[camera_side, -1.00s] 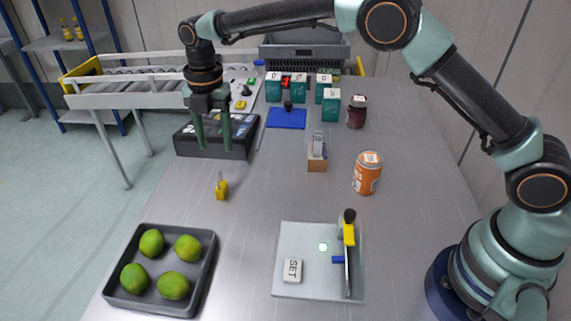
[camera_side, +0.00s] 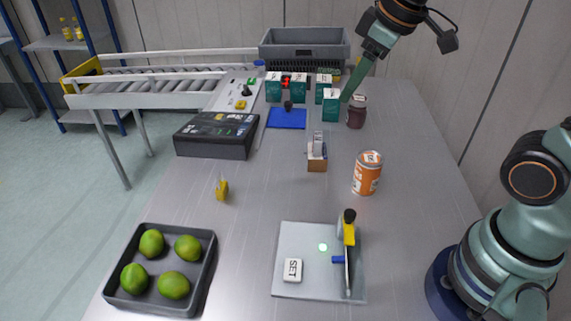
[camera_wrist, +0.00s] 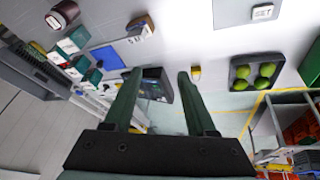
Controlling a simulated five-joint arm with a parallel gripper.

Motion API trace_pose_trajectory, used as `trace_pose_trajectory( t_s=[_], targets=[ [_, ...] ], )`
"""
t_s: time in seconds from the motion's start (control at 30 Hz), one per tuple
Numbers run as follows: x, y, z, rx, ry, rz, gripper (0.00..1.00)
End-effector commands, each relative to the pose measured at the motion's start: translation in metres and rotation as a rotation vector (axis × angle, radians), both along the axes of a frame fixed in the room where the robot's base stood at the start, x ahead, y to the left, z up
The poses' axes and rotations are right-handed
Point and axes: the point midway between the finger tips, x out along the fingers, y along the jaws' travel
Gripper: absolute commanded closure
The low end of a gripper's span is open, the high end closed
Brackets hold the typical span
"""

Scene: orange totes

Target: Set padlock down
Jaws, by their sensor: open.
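The small yellow padlock (camera_side: 222,190) rests on the grey table, left of the middle, with its shackle upward. It also shows in the wrist view (camera_wrist: 195,72), just beyond the tip of the right finger and apart from it. My gripper (camera_side: 351,86) is at the upper right in the side view, raised and tilted, far from the padlock. One finger overlaps the green-and-white boxes there; the other is hidden. In the wrist view my gripper (camera_wrist: 159,77) has its two green fingers spread, with nothing between them held.
A tray of limes (camera_side: 207,270) and a SET panel (camera_side: 305,285) stand in front. A dark case (camera_side: 215,135) lies behind the padlock. Table around the padlock is clear.

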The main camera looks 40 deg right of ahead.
Motion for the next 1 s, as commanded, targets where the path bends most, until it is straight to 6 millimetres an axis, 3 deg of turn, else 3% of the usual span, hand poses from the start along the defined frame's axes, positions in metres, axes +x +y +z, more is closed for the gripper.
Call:
trace_pose_trajectory(
  t_s=[0.1, 0.3, 1.0],
  targets=[
    [-0.024, -0.012, -0.009, 0.066, -0.040, -0.174, 0.43],
    [-0.043, -0.021, -0.022, 0.134, -0.072, -0.333, 0.43],
    [-0.045, -0.021, -0.024, 0.143, -0.073, -0.353, 0.43]
  ],
)
